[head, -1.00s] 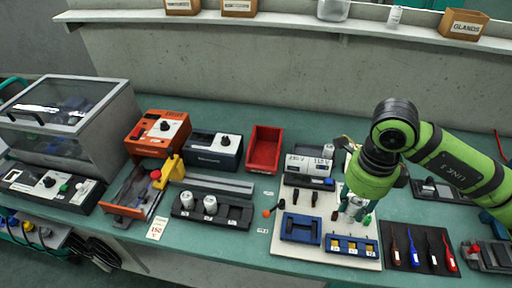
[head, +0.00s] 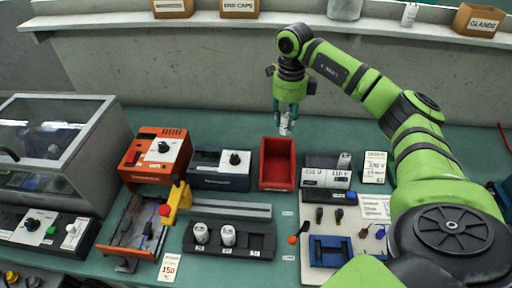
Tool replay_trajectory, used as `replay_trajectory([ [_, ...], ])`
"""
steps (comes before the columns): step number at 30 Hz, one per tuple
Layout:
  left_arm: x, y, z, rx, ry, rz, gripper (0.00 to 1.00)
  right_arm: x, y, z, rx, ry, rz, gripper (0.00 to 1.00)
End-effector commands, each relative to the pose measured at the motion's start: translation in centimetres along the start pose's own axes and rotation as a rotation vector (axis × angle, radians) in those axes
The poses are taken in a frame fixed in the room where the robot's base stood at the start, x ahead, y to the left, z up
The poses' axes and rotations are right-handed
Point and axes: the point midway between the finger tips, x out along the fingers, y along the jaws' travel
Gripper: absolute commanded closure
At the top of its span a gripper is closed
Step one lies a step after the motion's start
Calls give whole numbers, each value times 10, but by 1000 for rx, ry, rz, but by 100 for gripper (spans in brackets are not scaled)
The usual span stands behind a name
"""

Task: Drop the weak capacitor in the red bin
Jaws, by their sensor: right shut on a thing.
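My right gripper (head: 286,110) is shut on a small whitish capacitor (head: 285,127), held roughly upright with its lower part showing below the fingers. The red bin (head: 279,187) is an open, empty-looking tray on the bench. The gripper and capacitor appear in the picture just above the bin's far edge, apart from it. How high they are is hard to tell. Two other white capacitors (head: 200,233) stand upright in a dark rack (head: 258,246) at front left of the bin. No mark on the held capacitor is readable. My left gripper is not in view.
A dark instrument (head: 209,182) stands left of the bin and a meter (head: 326,178) right of it. An orange instrument (head: 141,172) and clear-lidded case (head: 35,150) are further left. A shelf (head: 230,25) runs along the wall.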

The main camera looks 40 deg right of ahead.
Motion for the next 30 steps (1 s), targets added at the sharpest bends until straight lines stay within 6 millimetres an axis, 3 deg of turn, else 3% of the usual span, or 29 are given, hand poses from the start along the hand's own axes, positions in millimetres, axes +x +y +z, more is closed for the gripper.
replay_trajectory([
  [16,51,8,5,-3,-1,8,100,56,0,0,0,1,0,100],
  [27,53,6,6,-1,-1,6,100,59,0,0,0,0,0,100],
  [28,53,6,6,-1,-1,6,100,59,0,0,0,0,0,57],
  [29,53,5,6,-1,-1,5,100,59,0,0,0,0,0,45],
  [30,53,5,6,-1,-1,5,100,59,0,0,0,0,0,41],
])
